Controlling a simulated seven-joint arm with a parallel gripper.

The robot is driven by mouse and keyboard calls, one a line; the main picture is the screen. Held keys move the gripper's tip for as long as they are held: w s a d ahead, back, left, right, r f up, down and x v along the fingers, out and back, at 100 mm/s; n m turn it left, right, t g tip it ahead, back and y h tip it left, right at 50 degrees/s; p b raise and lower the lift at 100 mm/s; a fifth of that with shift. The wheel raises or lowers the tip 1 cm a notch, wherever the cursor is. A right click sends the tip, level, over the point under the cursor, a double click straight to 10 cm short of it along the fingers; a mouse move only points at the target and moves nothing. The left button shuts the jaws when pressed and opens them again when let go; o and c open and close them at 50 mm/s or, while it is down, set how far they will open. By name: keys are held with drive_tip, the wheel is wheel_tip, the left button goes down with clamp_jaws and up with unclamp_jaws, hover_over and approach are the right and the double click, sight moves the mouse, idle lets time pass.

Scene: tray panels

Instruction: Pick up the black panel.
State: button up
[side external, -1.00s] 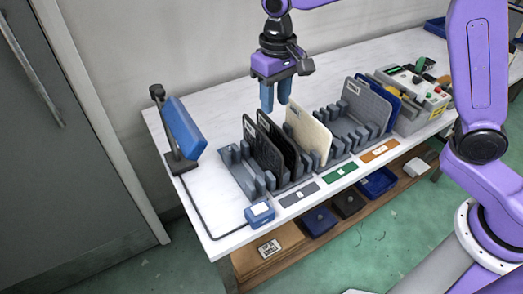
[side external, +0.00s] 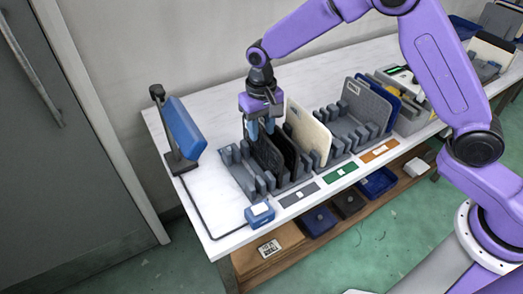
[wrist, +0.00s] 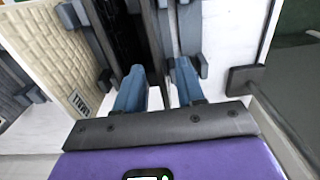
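Two black panels stand upright side by side in the grey slotted rack (side external: 236,170): a left one (side external: 266,158) and a right one (side external: 287,150). In the wrist view, dark panel edges (wrist: 122,35) run up from between and beside my fingers. My gripper (side external: 261,129) is low over the rack at the back top edge of the left black panel. It is open, with the blue fingers apart, also in the wrist view (wrist: 158,88). The fingers appear to straddle the left panel's line; contact cannot be told.
A cream panel (side external: 309,130) stands just right of the black ones, and a grey panel (side external: 368,103) further right. A blue tilted display (side external: 184,128) on a stand is at the left. A small blue box (side external: 260,213) sits at the front edge.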

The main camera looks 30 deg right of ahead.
hover_over(262, 167)
drive_tip(key=shift+w+d+f, duration=0.1)
drive_tip(key=shift+w+f, duration=0.05)
drive_tip(key=shift+f, duration=1)
drive_tip(key=shift+w+d+f, duration=0.1)
drive_tip(key=shift+w+f, duration=0.05)
drive_tip(key=shift+f, duration=1.05)
drive_tip(key=shift+w+f, duration=0.15)
drive_tip(key=shift+f, duration=1)
clamp_jaws()
